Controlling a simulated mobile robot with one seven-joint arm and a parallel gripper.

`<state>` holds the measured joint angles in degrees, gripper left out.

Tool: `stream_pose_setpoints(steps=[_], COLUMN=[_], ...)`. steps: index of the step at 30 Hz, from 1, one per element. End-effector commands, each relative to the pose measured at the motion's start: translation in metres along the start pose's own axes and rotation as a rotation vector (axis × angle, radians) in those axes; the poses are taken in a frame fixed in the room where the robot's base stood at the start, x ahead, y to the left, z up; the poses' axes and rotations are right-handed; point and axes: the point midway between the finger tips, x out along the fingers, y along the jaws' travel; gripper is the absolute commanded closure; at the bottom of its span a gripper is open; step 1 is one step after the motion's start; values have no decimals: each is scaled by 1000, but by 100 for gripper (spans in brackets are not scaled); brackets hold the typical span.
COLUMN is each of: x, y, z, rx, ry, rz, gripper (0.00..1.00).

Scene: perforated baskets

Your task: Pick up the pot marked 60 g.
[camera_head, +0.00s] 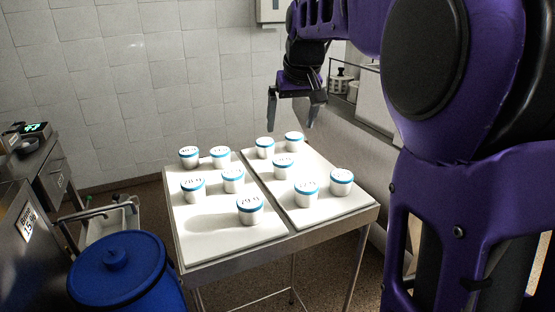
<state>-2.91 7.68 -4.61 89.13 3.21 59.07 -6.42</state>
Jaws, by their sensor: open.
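Several small white pots with blue bands and printed lids stand upright on two white boards. The front pot (250,209) seems to read 70 g or 20 g. Other pots stand at the left (193,189), back left (189,157) and right (341,182). Their lid marks are too small or blurred to read surely, so I cannot tell which is marked 60 g. My gripper (292,126) is open and empty, pointing down. It appears above the back pots (265,148) (293,142), apart from them.
The boards (220,230) lie on a metal table (320,228) with a narrow gap between them. A tiled wall closes the back.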

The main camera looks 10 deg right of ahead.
Motion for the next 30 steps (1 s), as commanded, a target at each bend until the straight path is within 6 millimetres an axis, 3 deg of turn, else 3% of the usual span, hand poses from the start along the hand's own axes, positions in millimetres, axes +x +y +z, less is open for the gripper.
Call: stream_pose_setpoints(steps=[15, 26, 30], x=[100, 127, 146], y=[0, 0, 2], z=[2, 1, 0], rx=[3, 1, 1], ry=[-7, -4, -6], rz=[-2, -1, 0], gripper=[0, 0, 0])
